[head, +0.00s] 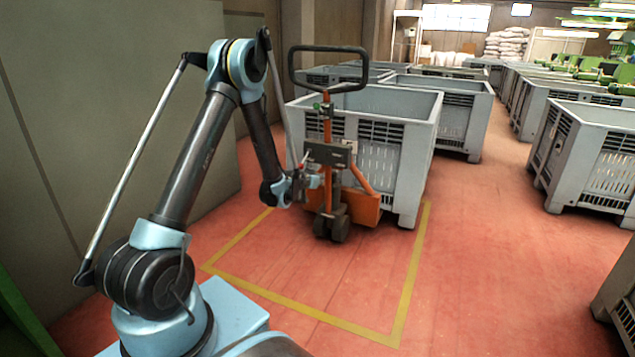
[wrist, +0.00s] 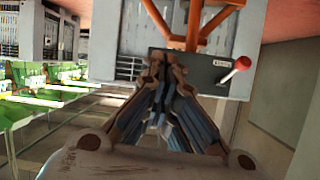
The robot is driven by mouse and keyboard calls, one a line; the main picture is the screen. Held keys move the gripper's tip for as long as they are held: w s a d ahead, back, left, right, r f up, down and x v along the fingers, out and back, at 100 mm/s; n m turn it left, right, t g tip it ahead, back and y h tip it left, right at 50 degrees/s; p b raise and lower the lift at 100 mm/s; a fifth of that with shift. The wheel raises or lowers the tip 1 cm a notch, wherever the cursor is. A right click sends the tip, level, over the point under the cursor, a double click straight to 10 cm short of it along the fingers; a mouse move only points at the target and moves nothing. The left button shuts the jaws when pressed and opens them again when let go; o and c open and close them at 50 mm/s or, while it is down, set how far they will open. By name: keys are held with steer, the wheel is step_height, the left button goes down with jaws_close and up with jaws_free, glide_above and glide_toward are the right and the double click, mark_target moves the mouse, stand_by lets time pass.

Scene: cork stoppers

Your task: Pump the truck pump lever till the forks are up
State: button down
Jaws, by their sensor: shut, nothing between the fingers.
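The orange pallet truck (head: 362,203) stands upright at the near end of a grey slatted bin (head: 408,165), with a black loop handle (head: 328,88) on top. Its forks are hidden at the bin. My gripper (head: 314,181) is low at the truck's left side, just below its dark box (head: 330,153). In the wrist view, a lever with a red ball knob (wrist: 243,62) sticks out of this dark box (wrist: 202,72). My gripper (wrist: 164,66) is shut and empty there, to the left of the knob and apart from it. I cannot make out the knob clearly in the head view.
A yellow floor line (head: 300,310) marks a bay around the truck. More grey bins (head: 590,160) stand behind and to the right. A greenish wall panel (head: 110,100) is close on the left. The red floor (head: 480,240) to the right is clear.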

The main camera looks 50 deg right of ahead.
steer(key=shift+w, duration=0.1)
steer(key=w+a+r+n+t+y, duration=0.1)
steer(key=w+a+r+n+y, duration=0.1)
steer(key=w+a+r, duration=0.45)
steer(key=w+a+r+n+t+y, duration=0.1)
steer(key=w+a+r+n, duration=0.15)
steer(key=w+a, duration=0.75)
steer(key=w+a+r+n+t+y, duration=0.15)
steer(key=w+a+r, duration=0.35)
steer(key=a, duration=0.6)
steer(key=w+a+r+n+y, duration=0.2)
steer(key=a+r+y, duration=0.1)
steer(key=a, duration=1.1)
steer(key=s+a+n+y, duration=0.2)
steer(key=s+a, duration=0.1)
steer(key=a, duration=0.8)
steer(key=s+a+n+y, duration=0.15)
steer(key=s+a, duration=0.25)
steer(key=a, duration=0.8)
steer(key=s+a+f+n+g+y, duration=0.1)
steer(key=s+a+f+n+g, duration=0.1)
steer(key=s+a, duration=0.5)
steer(key=s+a+f+n+g+y, duration=0.1)
steer(key=s+a+f+n, duration=0.2)
steer(key=s+a, duration=0.5)
steer(key=s, duration=0.2)
steer(key=shift+s+a+n+g, duration=0.3)
steer(key=shift+n+g, duration=0.05)
